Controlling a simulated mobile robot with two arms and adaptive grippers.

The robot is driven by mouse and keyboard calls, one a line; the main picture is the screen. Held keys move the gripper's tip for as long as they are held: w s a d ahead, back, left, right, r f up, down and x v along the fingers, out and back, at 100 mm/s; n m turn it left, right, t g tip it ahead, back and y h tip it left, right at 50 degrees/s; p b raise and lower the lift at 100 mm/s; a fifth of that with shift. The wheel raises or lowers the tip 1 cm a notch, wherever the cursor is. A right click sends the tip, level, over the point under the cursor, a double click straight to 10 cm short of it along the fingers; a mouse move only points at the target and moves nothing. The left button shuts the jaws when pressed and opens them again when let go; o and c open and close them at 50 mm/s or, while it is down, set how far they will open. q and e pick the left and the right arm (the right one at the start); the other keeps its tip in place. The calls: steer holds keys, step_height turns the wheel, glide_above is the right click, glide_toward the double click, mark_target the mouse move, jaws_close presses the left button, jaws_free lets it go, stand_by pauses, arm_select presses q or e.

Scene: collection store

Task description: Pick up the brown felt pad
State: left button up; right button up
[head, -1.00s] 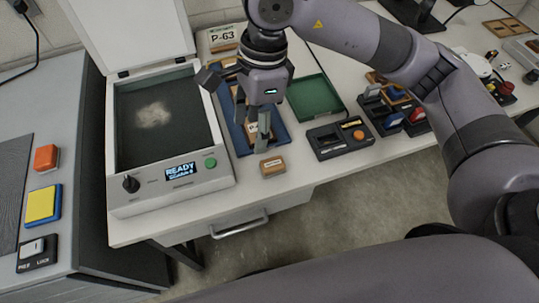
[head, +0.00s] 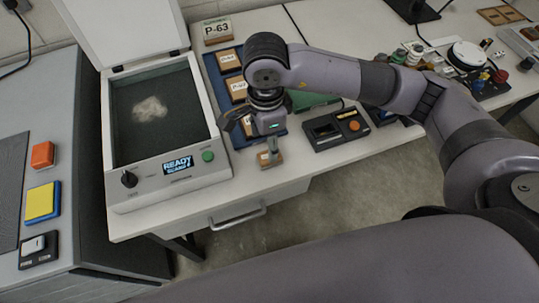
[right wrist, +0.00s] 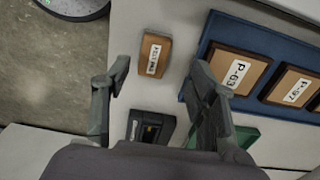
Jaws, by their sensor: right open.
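A small brown block with a white label, which looks like the brown felt pad (head: 264,163), lies near the front edge of the white table. Its label is too small to read. It also shows in the right wrist view (right wrist: 154,48), lying flat between the lines of the two fingers and beyond their tips. My right gripper (head: 270,149) points down over the pad and partly hides it in the head view. In the right wrist view the gripper (right wrist: 160,75) is open, with nothing between its fingers. My left gripper is out of view.
A blue tray (right wrist: 190,97) with brown labelled blocks lies behind the pad. A scanner (head: 140,190) with its lid up stands left. A black box with an orange knob (head: 336,130) and a green tray (head: 312,101) are right. The table's front edge is close.

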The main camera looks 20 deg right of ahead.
steer(key=f, duration=0.2)
steer(key=s+f, duration=0.1)
steer(key=shift+d+f+p, duration=0.25)
steer(key=shift+f+p, duration=0.15)
steer(key=shift+w+f, duration=0.15)
steer(key=shift+f, duration=0.4)
steer(key=shift+c, duration=0.5)
steer(key=c, duration=1)
steer(key=shift+r, duration=0.1)
steer(key=shift+c, duration=0.2)
step_height(320, 180, up, 20)
